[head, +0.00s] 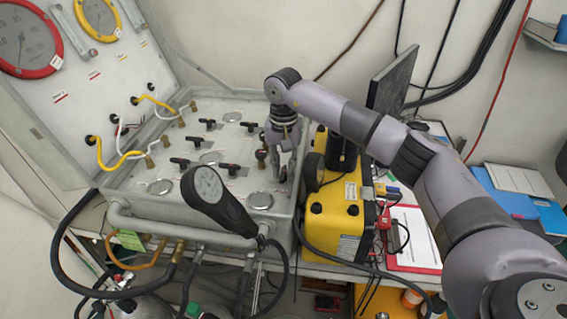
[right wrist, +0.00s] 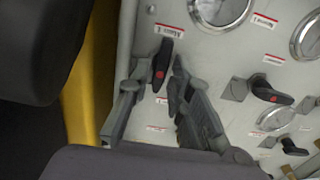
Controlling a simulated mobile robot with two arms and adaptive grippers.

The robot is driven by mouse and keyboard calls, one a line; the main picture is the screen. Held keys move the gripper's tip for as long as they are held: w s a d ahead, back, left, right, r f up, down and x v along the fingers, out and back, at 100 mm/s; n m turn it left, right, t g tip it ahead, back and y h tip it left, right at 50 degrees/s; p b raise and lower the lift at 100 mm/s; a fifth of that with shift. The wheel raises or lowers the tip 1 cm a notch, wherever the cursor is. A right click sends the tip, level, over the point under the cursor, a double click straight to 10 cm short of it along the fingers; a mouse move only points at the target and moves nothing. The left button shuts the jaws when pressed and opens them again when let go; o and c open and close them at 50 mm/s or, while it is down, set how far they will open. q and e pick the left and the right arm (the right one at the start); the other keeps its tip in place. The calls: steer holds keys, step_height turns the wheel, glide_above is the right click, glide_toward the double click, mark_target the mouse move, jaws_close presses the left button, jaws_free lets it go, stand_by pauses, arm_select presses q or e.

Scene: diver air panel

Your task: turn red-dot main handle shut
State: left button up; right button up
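In the right wrist view a black lever handle with a red dot (right wrist: 162,62) points lengthwise up the picture, under a small red-and-white label that I cannot read. My right gripper (right wrist: 155,78) is open, with one finger on each side of this handle. The handle sits nearer the right finger; I cannot tell whether they touch. In the head view my right gripper (head: 283,163) is low over the right edge of the grey panel (head: 132,190) and hides this handle. A second red-dot handle (right wrist: 270,91) lies crosswise to the right. My left gripper is not in view.
Several black handles (head: 208,123) and round gauges (head: 259,200) cover the panel. A large black gauge (head: 212,192) rises at its front. A yellow case (head: 337,222) stands close on the right. Yellow and white hoses (head: 120,158) run at the back left.

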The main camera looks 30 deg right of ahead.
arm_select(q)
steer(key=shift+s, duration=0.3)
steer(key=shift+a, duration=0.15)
arm_select(e)
jaws_close()
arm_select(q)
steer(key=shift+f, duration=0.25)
arm_select(e)
steer(key=shift+m, duration=0.4)
steer(key=m+b, duration=0.1)
steer(key=m, duration=0.1)
steer(key=shift+f+m+b, duration=0.1)
steer(key=shift+m+b, duration=0.3)
steer(key=m+b, duration=0.1)
steer(key=m, duration=0.3)
steer(key=shift+m, duration=0.3)
steer(key=m+b, duration=0.1)
steer(key=m, duration=0.3)
steer(key=shift+w, duration=0.1)
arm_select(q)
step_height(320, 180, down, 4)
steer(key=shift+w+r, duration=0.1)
arm_select(e)
steer(key=m, duration=0.5)
steer(key=shift+m, duration=0.3)
